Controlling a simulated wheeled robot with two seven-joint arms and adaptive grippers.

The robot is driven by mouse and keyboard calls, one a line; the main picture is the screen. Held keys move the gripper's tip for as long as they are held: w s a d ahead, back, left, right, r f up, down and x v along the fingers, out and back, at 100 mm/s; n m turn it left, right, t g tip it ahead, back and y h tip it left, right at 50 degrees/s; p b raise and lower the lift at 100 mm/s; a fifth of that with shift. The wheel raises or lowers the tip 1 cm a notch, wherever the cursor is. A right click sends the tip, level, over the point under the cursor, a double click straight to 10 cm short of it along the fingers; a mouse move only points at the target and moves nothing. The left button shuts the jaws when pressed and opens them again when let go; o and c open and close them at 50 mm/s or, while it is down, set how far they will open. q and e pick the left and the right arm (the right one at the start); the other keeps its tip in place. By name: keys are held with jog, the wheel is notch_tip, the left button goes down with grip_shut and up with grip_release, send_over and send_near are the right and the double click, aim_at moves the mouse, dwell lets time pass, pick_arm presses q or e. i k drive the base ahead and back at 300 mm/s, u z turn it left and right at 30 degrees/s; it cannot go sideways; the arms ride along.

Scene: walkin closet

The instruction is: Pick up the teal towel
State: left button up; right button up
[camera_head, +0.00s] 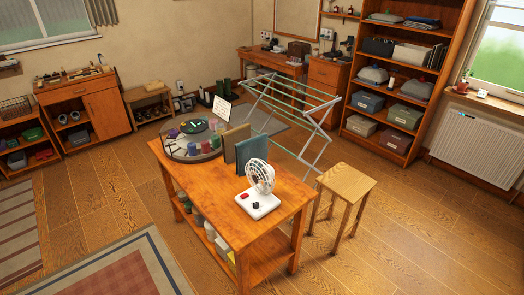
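A teal, flat upright piece (252,149), which looks like the teal towel, stands on the wooden table (222,200) in the middle of the view. An olive-brown upright piece (235,141) of similar shape stands just left of it. A white fan (261,180) is close in front of the teal piece and hides its lower right part. Neither of my grippers shows in this view.
A round tray (180,158) of small coloured items fills the table's far left end. A wooden stool (343,185) stands right of the table, and a drying rack (300,115) stands behind. Open floor (410,240) lies to the right; rugs lie at left.

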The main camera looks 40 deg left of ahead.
aim_at(257, 146)
jog(key=i, duration=1.9)
